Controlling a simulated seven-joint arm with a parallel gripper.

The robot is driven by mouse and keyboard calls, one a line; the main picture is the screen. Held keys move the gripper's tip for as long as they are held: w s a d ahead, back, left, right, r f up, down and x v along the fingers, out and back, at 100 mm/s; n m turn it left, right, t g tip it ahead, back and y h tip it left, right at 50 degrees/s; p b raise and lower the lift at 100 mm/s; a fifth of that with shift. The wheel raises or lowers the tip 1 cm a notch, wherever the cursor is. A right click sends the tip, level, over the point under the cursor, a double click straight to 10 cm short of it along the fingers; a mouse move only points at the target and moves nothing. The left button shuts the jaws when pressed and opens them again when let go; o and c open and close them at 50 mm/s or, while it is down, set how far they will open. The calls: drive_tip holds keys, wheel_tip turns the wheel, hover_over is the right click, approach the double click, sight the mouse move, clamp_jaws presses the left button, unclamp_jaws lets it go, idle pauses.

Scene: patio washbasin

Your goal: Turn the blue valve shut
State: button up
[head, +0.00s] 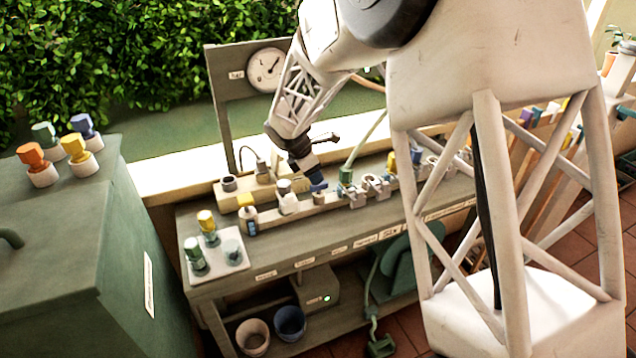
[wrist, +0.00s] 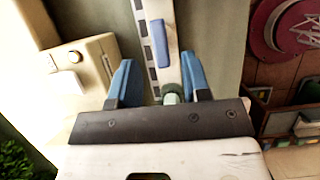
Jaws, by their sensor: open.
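A blue valve lever (head: 318,187) sits on the pale rail of fittings along the workbench, just below my gripper in the head view. In the wrist view the lever (wrist: 160,42) is a blue bar lying lengthwise along the pale rail, ahead of the fingertips. My gripper (head: 306,166) points down at the rail. In the wrist view its two blue fingers (wrist: 160,72) are spread apart, with the rail between them and no lever between them. A pale green round part (wrist: 172,94) shows between the fingers near the palm. I cannot tell the height gap to the lever.
The rail also carries a yellow-topped fitting (head: 246,201), a white fitting (head: 287,198) and a green connector (head: 346,176). A beige box (wrist: 82,75) lies left of the fingers. A round gauge (head: 266,70) stands behind. The bench front (head: 300,248) is mostly clear.

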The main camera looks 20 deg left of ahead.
sight(319, 188)
drive_tip(key=shift+x, duration=2.15)
clamp_jaws()
